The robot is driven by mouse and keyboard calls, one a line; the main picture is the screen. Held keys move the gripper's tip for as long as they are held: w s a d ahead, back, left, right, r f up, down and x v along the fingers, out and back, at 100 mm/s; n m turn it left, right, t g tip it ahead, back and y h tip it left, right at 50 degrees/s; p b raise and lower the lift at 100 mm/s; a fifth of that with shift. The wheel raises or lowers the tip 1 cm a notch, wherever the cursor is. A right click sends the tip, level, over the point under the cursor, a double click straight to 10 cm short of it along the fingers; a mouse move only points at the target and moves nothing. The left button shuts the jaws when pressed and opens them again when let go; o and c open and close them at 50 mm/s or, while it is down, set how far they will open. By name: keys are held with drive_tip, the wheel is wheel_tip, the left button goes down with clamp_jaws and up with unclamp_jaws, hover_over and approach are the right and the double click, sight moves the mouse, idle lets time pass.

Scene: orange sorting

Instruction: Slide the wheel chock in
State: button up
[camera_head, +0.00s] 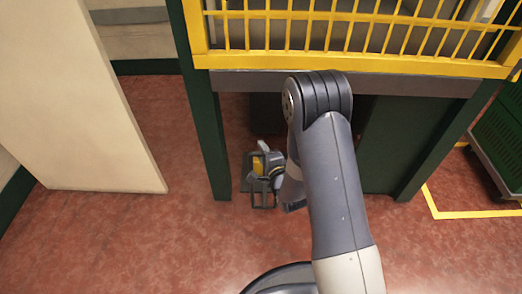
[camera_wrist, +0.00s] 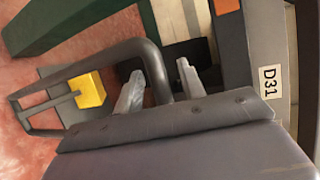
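The wheel chock (camera_head: 262,207) is a dark piece with a tubular frame and a yellow block. It rests on the red floor beside the green post, just left of my arm's end. In the wrist view the chock's dark bar (camera_wrist: 85,66) arches in from the left and comes down between my fingers; the yellow block (camera_wrist: 90,89) is to the left. My gripper (camera_wrist: 159,70) is open, with one finger on each side of the bar and narrow gaps showing. In the head view the fingers are too small and crowded to make out clearly.
A yellow-railed structure on green posts (camera_head: 208,130) stands ahead, with a dark space beneath. A label D31 (camera_wrist: 269,88) shows close on the right in the wrist view. A cream panel (camera_head: 85,110) stands left. A green crate (camera_head: 500,135) is at right. Front-left floor is clear.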

drive_tip(key=p+v, duration=0.1)
drive_tip(key=v, duration=0.8)
drive_tip(key=shift+s, duration=0.25)
drive_tip(key=shift+w+r, duration=0.1)
drive_tip(key=d+b+x, duration=0.1)
drive_tip(key=x, duration=0.9)
drive_tip(key=shift+w, duration=0.3)
